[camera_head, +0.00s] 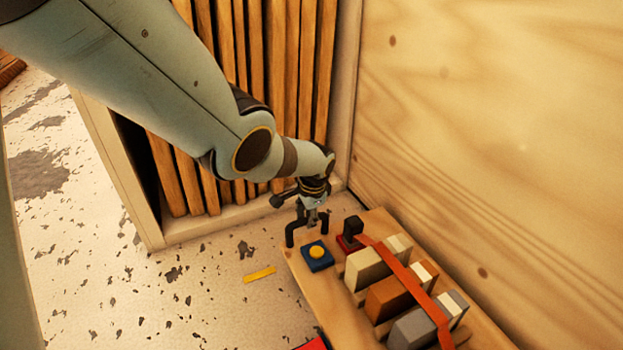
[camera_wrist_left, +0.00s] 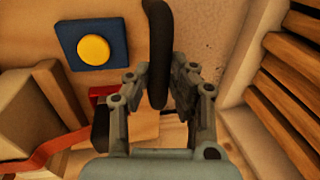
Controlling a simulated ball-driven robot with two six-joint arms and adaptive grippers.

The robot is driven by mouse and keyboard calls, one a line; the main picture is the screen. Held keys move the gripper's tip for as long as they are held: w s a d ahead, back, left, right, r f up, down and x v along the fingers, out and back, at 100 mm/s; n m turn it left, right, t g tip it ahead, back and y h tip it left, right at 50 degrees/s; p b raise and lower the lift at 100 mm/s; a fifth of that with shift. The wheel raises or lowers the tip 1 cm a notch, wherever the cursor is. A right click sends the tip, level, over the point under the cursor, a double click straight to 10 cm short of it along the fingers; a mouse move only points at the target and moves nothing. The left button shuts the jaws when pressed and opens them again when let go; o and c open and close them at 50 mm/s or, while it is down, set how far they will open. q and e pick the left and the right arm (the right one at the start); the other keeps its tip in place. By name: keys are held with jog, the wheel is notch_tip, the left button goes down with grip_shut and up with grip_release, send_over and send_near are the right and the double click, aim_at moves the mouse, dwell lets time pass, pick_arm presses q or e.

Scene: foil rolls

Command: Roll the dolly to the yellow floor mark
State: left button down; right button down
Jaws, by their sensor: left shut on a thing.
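The dolly (camera_head: 340,308) is a flat wooden platform standing on the floor beside the plywood wall. It carries several tan, orange and grey blocks under an orange strap (camera_head: 405,278). A blue plate with a yellow button (camera_head: 317,252) sits near its far end and also shows in the wrist view (camera_wrist_left: 93,50). A black handle (camera_head: 291,236) rises from that end. My left gripper (camera_head: 313,214) is shut on this handle, which passes between its fingers in the wrist view (camera_wrist_left: 158,30). The yellow floor mark (camera_head: 259,275) is a short strip left of the dolly. My right gripper is out of view.
A plywood wall (camera_head: 490,130) stands close along the dolly's right side. A pale frame with upright wooden slats (camera_head: 290,70) stands just beyond its far end. The speckled floor (camera_head: 150,290) to the left is open. A red thing (camera_head: 313,344) shows partly at the bottom edge.

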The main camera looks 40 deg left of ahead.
pick_arm(q)
jog(key=shift+a, duration=0.3)
jog(key=c, duration=1.2)
grip_release()
jog(key=shift+a, duration=0.15)
jog(key=shift+o, duration=0.2)
jog(key=shift+w+r, duration=0.1)
jog(key=shift+r, duration=0.1)
notch_tip(320, 180, up, 11)
jog(key=d, duration=0.2)
jog(key=shift+s+d+r, duration=0.15)
jog(key=shift+s+d, duration=0.05)
jog(key=shift+s, duration=0.25)
